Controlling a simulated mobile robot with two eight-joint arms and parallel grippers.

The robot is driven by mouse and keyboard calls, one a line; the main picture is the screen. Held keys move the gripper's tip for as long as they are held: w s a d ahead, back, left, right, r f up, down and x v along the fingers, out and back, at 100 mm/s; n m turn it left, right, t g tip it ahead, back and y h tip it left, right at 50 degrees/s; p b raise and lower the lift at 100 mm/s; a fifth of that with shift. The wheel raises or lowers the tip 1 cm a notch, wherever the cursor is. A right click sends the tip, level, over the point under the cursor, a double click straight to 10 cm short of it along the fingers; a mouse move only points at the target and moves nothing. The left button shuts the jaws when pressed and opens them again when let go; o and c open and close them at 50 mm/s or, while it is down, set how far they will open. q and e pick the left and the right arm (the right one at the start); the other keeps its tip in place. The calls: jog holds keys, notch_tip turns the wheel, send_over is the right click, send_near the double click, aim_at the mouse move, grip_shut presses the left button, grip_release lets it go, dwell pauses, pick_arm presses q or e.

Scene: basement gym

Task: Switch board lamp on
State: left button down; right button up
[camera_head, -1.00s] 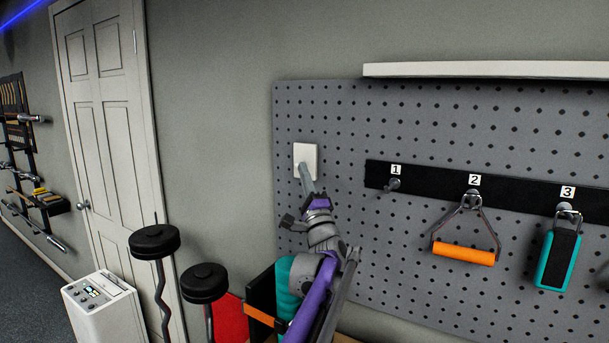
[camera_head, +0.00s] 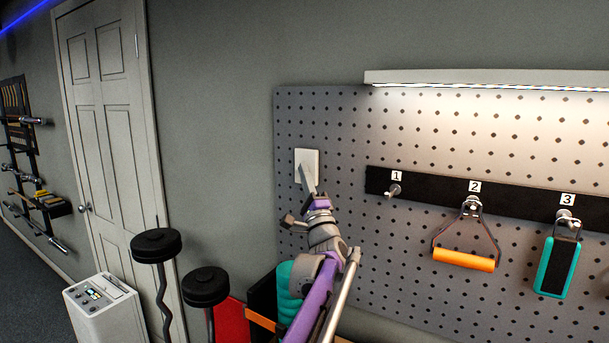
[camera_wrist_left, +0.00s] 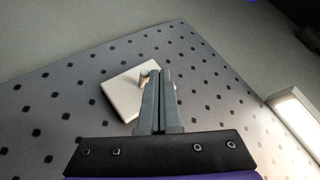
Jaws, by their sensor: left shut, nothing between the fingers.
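The board lamp (camera_head: 480,77) is a long pale bar above the grey pegboard (camera_head: 350,125). Its lower edge glows and lights the board beneath it; it also shows lit in the left wrist view (camera_wrist_left: 296,118). A white switch plate (camera_head: 314,160) is on the board's upper left; it also shows in the left wrist view (camera_wrist_left: 117,97). My left gripper (camera_head: 305,172) is shut and empty, its fingertips at the plate. In the left wrist view the fingers (camera_wrist_left: 157,80) overlap the plate beside a small pale toggle (camera_wrist_left: 147,74). Contact cannot be told. My right gripper is not in view.
A black rail (camera_head: 430,197) carries numbered hooks, with an orange-grip handle (camera_head: 464,260) on hook 2 and a teal-and-black item (camera_head: 557,266) on hook 3. Black-topped bars (camera_head: 155,245) and a white box (camera_head: 105,308) stand lower left, before a door (camera_head: 105,130).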

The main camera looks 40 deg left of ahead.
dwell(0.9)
pick_arm(q)
jog(key=b+v, duration=0.2)
jog(key=v, duration=0.8)
jog(key=shift+s+d+f+b, duration=0.2)
jog(key=shift+f+b, duration=0.05)
jog(key=shift+b, duration=0.15)
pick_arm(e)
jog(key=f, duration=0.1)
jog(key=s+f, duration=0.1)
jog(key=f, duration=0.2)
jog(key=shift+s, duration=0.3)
